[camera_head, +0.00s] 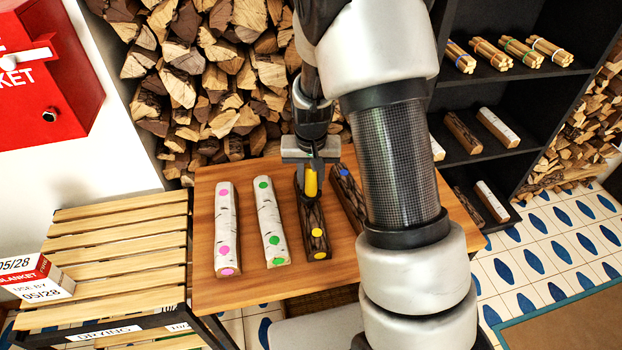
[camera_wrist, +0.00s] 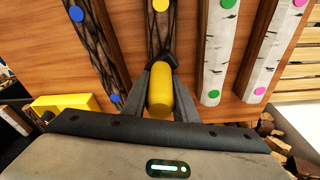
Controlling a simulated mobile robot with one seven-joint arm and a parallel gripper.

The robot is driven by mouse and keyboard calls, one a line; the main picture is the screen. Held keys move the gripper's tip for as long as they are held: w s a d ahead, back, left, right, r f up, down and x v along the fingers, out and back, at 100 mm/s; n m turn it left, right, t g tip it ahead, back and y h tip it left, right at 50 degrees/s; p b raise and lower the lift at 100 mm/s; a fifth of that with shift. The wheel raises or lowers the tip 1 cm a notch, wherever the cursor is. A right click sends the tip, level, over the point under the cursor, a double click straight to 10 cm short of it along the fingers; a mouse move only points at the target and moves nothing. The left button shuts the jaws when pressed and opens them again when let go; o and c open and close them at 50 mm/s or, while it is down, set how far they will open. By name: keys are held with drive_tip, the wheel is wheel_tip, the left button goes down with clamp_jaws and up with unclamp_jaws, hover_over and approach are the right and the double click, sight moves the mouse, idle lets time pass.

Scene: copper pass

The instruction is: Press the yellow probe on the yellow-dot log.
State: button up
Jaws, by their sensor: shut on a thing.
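The yellow-dot log (camera_head: 316,215) has dark bark and lies on the wooden table, with yellow dots near its front end. It also shows in the wrist view (camera_wrist: 161,35), running away from my gripper. My gripper (camera_head: 310,176) is shut on the yellow probe (camera_head: 310,183), over the log's back part. In the wrist view the probe (camera_wrist: 160,92) sits between both fingers (camera_wrist: 160,80), with its dark tip pointing toward the log. I cannot tell whether the tip touches the bark.
A dark blue-dot log (camera_head: 349,196) lies close beside it on the right. Birch logs with green dots (camera_head: 271,222) and pink dots (camera_head: 227,230) lie on the left. A yellow block-like thing (camera_wrist: 62,103) shows in the wrist view. A slatted rack (camera_head: 120,240) stands left of the table (camera_head: 205,190).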

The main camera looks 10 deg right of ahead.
drive_tip(key=shift+f+b, duration=0.45)
drive_tip(key=shift+f, duration=0.15)
idle(1.3)
drive_tip(key=shift+r+p, duration=2.4)
drive_tip(key=shift+r, duration=1.2)
drive_tip(key=s+r+n+p, duration=0.1)
drive_tip(key=s+r+n, duration=0.1)
drive_tip(key=s, duration=0.4)
drive_tip(key=shift+s+r+n+p, duration=0.2)
drive_tip(key=shift+r+n+p, duration=0.15)
drive_tip(key=shift+r, duration=0.3)
